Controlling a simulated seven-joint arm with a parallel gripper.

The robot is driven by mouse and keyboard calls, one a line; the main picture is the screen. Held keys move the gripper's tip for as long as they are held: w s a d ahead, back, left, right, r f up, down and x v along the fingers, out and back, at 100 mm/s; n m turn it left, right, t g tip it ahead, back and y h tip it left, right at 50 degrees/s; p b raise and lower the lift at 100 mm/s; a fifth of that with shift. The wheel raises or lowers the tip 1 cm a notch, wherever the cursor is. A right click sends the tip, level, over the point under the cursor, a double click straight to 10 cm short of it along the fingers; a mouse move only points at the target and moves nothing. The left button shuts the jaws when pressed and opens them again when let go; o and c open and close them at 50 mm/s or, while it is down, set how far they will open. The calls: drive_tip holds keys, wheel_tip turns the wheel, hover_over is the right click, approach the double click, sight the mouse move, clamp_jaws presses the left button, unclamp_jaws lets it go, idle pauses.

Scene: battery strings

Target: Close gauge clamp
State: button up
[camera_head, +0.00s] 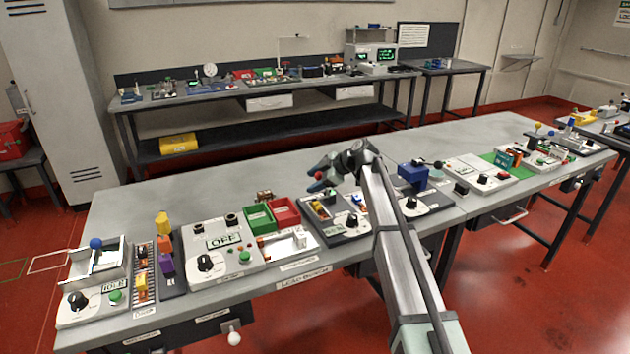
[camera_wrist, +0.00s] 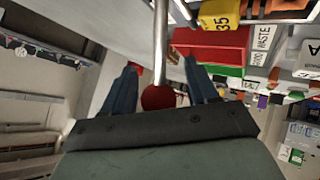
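A metal lever rod (camera_wrist: 160,45) ending in a red ball knob (camera_wrist: 159,97) stands between my fingers in the wrist view. I take it as the gauge clamp's handle. A small red knob (camera_head: 315,187) shows beside my gripper (camera_head: 318,178) in the head view, above a dark station (camera_head: 346,232) with a black dial. My gripper (camera_wrist: 160,85) has its two blue fingers apart, one on each side of the knob. Narrow gaps appear to show between knob and fingers. The clamp's base and jaw are too small or hidden to make out.
A green bin (camera_head: 259,218) and red bin (camera_head: 285,211) stand left of the station. A blue block fixture (camera_head: 412,174) stands to its right. A yellow block marked 35 (camera_wrist: 220,15) shows in the wrist view. The bench top (camera_head: 215,183) behind the stations is clear.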

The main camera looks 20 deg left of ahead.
drive_tip(key=v, duration=1.3)
drive_tip(key=shift+d+r, duration=0.25)
drive_tip(key=shift+r, duration=0.05)
